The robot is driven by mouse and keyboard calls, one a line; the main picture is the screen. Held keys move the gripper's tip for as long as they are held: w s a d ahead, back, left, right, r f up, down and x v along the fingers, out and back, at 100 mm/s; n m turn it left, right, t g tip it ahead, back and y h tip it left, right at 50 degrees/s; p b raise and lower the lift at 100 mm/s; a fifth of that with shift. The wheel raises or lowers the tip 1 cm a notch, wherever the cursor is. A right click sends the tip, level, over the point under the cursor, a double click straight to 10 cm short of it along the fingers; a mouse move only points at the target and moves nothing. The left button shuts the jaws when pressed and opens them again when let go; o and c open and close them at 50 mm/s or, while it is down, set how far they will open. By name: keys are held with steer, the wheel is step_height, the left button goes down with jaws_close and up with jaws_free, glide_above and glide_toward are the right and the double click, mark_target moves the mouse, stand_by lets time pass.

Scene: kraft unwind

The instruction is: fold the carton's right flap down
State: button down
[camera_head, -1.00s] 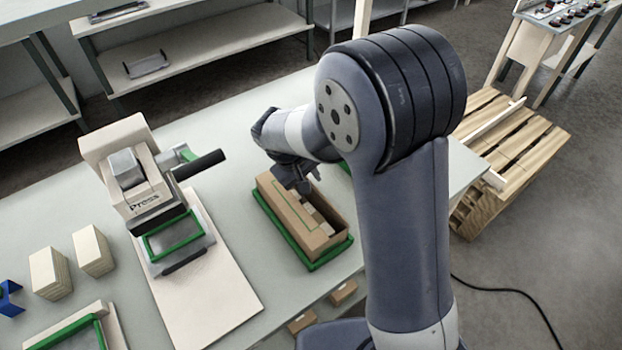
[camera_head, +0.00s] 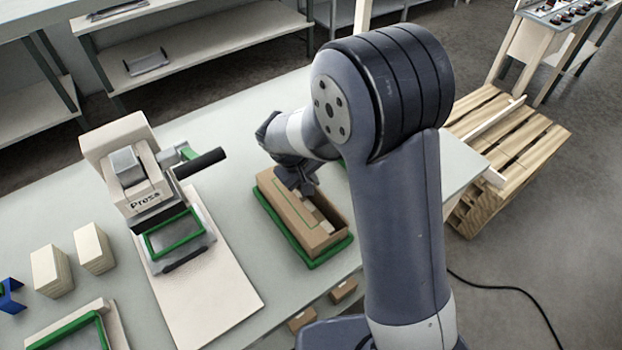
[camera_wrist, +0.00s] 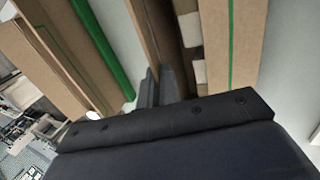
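The brown carton (camera_head: 291,218) sits on the table in a green frame (camera_head: 331,251). Its top is open, with pale pieces inside. In the wrist view a broad brown panel with a green line (camera_wrist: 231,45) stands at the right and a thin brown panel (camera_wrist: 148,30) runs down toward my fingers. I cannot tell for sure which panel is the right flap.
A press (camera_head: 135,180) stands left of the carton on a pale board (camera_head: 215,290). Wooden blocks (camera_head: 50,272) and another green frame (camera_head: 75,325) lie further left. Small brown boxes (camera_head: 302,320) show below the table's front edge. A pallet (camera_head: 500,150) is on the floor at right.

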steer(key=shift+f+b, duration=0.15)
steer(key=shift+b, duration=0.25)
steer(key=shift+s+a+f+t+h+b, duration=0.3)
steer(key=shift+t+h+b, duration=0.6)
steer(key=shift+b, duration=1.3)
steer(key=shift+s+a+f+t+h+b, duration=0.15)
steer(key=shift+a+f+t+h+b, duration=0.25)
steer(key=shift+h+b, duration=1.3)
steer(key=shift+s+a+f+t+h+b, duration=0.25)
steer(key=shift+t+h+b, duration=0.4)
steer(key=shift+b, duration=2.05)
steer(key=shift+r+t, duration=0.15)
steer(key=shift+t, duration=0.1)
steer(key=c, duration=1.6)
jaws_free()
steer(key=shift+c, duration=0.2)
steer(key=shift+r, duration=0.1)
